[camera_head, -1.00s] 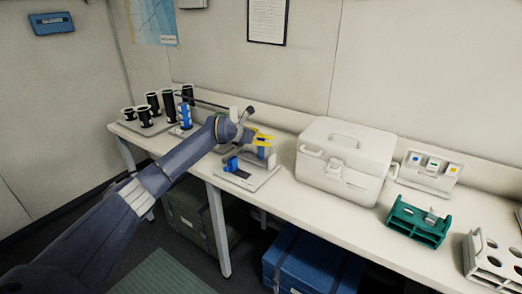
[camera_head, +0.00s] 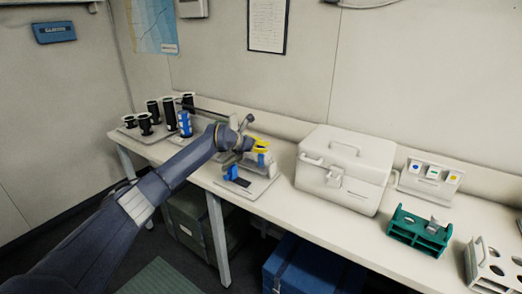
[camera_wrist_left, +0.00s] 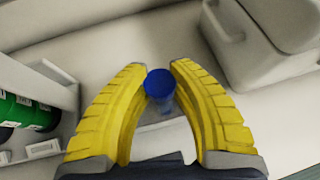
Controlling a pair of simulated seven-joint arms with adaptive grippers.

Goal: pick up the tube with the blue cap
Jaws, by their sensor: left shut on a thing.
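The tube with the blue cap (camera_wrist_left: 160,84) is between the yellow fingers of my left gripper (camera_wrist_left: 158,90) in the left wrist view. The fingers are shut on it, and its clear body shows faintly below the cap. In the head view my left gripper (camera_head: 260,146) is above the small white stand with blue parts (camera_head: 250,186), left of the white cooler box. I cannot tell whether the tube's lower end is clear of the stand. My right gripper is not in view.
The white cooler box (camera_head: 342,168) stands close to the right of the gripper. A green rack (camera_head: 418,232), a white rack (camera_head: 494,262) and a panel with coloured labels (camera_head: 430,178) are further right. Black cylinders (camera_head: 168,112) stand at the left end of the bench.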

